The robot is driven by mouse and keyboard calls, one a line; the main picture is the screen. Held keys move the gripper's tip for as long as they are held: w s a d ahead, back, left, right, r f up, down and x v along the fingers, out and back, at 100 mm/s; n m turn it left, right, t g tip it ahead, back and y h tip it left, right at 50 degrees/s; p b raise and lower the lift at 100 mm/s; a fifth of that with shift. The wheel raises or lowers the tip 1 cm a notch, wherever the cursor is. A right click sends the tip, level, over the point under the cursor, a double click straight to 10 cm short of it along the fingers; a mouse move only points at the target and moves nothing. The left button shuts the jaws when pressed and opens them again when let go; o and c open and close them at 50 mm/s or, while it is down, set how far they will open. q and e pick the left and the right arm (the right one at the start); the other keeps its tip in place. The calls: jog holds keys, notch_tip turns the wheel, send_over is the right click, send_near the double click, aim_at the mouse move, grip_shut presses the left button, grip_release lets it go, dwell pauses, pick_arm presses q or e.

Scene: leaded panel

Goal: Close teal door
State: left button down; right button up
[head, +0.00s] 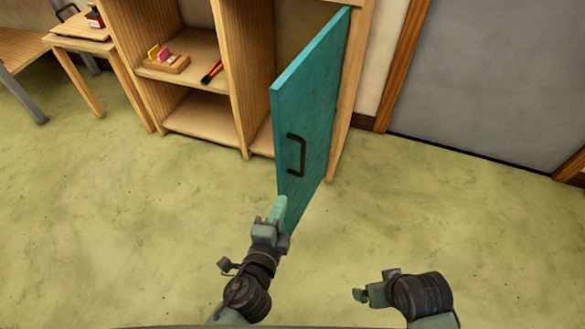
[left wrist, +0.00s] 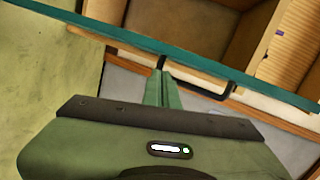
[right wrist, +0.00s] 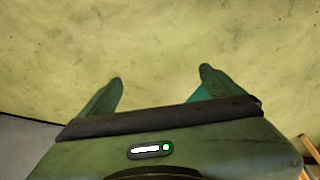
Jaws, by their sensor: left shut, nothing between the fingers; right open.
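The teal door (head: 312,105) stands open, swung out from the right side of the wooden cabinet, with its handled face in view. Its black handle (head: 297,155) is near the free edge. My left gripper (head: 279,203) is shut and empty, and overlaps the door's lower free corner in the head view. In the left wrist view the fingertips (left wrist: 163,78) point at the door (left wrist: 130,38), beside one end of the handle (left wrist: 232,92). Whether they touch the door I cannot tell. My right gripper (head: 362,294) is open and empty over the floor; its spread fingers show in the right wrist view (right wrist: 160,85).
The wooden cabinet (head: 236,75) holds a small tray (head: 167,64) with coloured pieces and an orange-and-black tool (head: 212,72) on a shelf. A wooden table (head: 97,75) stands at left. A grey panel (head: 480,80) is at right. The green floor (head: 400,220) is clear.

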pick_arm(q)
notch_tip(320, 180, up, 8)
jog(key=m+t+b, duration=0.1)
jog(key=t+b, duration=0.1)
jog(key=t, duration=0.1)
jog(key=p, duration=0.2)
send_over(292, 154)
jog(key=s, duration=0.4)
jog(key=shift+s+d+h, duration=0.15)
jog(key=shift+h, duration=0.15)
pick_arm(e)
jog(key=shift+v, duration=1.15)
